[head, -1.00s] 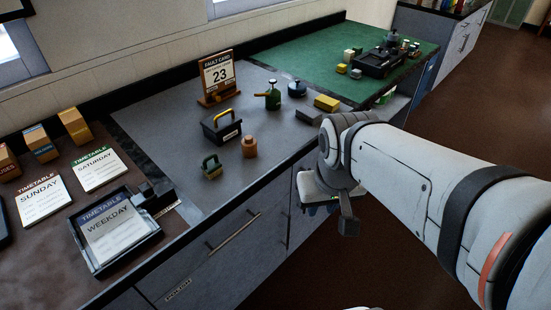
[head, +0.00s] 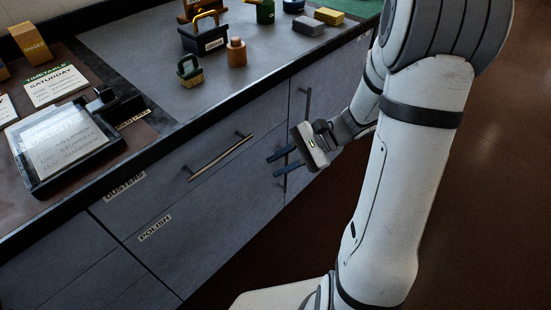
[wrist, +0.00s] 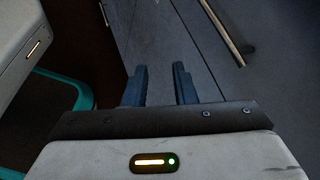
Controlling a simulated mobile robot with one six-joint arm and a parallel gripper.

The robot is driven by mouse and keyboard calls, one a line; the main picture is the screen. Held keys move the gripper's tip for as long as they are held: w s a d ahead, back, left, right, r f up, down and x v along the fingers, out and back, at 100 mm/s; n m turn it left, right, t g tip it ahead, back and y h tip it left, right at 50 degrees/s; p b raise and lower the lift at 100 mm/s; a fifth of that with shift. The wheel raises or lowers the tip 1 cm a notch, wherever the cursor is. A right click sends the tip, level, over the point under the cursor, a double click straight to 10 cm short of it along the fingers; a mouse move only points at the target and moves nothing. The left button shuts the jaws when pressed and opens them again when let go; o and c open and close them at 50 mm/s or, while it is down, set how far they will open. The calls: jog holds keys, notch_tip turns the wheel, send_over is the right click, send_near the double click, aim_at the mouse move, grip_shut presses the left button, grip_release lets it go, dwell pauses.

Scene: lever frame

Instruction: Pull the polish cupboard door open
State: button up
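The polish cupboard door (head: 190,250) is a grey panel below the drawer, with a POLISH label (head: 154,228) at its upper left. It looks shut. A short dark upright bar (head: 285,184) shows just below my fingers near the door's right edge; it looks like the door's handle, mostly hidden by the fingers. My gripper (head: 283,161) is at that upper right corner, its two blue fingers pointing at the cupboard front. In the wrist view my gripper (wrist: 161,82) has its fingers apart, with a gap between them. I cannot tell whether the bar lies between them.
The drawer above has a long bar handle (head: 220,157), also in the wrist view (wrist: 226,34). Another upright handle (head: 305,101) is on the front to the right. The worktop (head: 150,50) holds a toolbox, a brush and a brown bottle. The floor at right is clear.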

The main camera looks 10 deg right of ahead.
jog(key=w+d+f+m+t+b, duration=0.4)
jog(key=f+m, duration=0.1)
jog(key=f, duration=0.4)
jog(key=w+d+f+m+t+y+b, duration=0.1)
jog(key=w+d+f+m+t+b, duration=0.35)
jog(key=f, duration=0.35)
jog(key=w+d+f+m+t+b, duration=0.3)
jog(key=w+f+m+t+b, duration=0.15)
jog(key=f, duration=0.45)
jog(key=b+x, duration=0.1)
jog(key=x, duration=0.6)
jog(key=shift+a+g, duration=0.25)
jog(key=shift+g, duration=0.05)
jog(key=shift+r, duration=0.1)
jog(key=shift+c, duration=0.5)
grip_shut()
